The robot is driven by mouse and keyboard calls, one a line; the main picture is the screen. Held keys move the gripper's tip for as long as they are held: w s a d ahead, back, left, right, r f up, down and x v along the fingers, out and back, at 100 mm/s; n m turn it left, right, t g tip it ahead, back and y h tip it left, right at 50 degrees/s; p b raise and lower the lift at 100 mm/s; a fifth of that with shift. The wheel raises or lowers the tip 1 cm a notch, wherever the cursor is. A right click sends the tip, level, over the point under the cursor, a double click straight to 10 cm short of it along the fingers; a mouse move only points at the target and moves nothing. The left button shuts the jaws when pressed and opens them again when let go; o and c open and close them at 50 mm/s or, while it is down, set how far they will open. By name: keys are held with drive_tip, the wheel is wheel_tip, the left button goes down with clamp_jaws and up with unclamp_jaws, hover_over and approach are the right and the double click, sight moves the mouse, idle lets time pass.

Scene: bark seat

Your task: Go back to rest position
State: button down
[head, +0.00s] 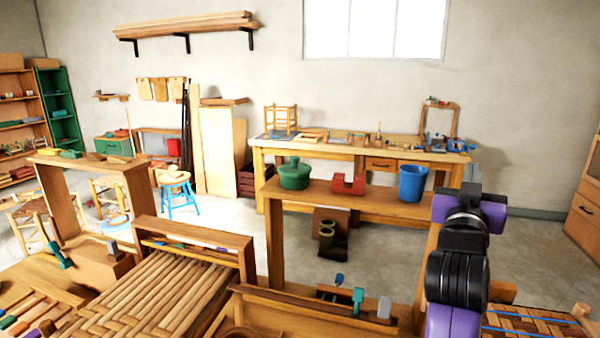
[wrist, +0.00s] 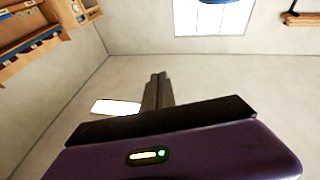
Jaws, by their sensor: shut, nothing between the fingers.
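My gripper (wrist: 158,80) shows in the wrist view, its two dark fingers together with nothing between them. It points out over open room, with plain wall and floor behind it, and touches nothing that I can see. In the head view my purple and black arm rises at the right, in front of the wooden shelf stand (head: 335,196). The gripper itself cannot be made out there.
A slatted wooden frame (head: 150,290) and a woven seat (head: 530,322) are in front.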

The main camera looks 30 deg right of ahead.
drive_tip(key=w+a+f+n+t+y, duration=0.2)
drive_tip(key=a+f+n+t+y, duration=0.25)
drive_tip(key=a, duration=0.25)
drive_tip(key=w+a+f+n+t+y, duration=0.1)
drive_tip(key=a+f+n+t+y, duration=0.2)
drive_tip(key=a+n+t, duration=0.3)
drive_tip(key=s+a+f+n+t+y, duration=0.1)
drive_tip(key=s+a+f+n+y, duration=0.3)
drive_tip(key=a+f+y, duration=0.6)
drive_tip(key=s+a+f+g, duration=0.2)
drive_tip(key=s+a+f, duration=0.2)
drive_tip(key=s, duration=0.4)
drive_tip(key=s+a+f+m+g+y, duration=0.1)
drive_tip(key=s+a+f+g, duration=0.1)
drive_tip(key=s+a+f, duration=0.3)
drive_tip(key=s+a+f+m+g+y, duration=0.1)
drive_tip(key=s+a+f, duration=0.4)
drive_tip(key=s, duration=0.6)
drive_tip(key=shift+s+a+f+g, duration=0.2)
drive_tip(key=shift+s+a+g, duration=0.2)
drive_tip(key=shift+a+g, duration=0.25)
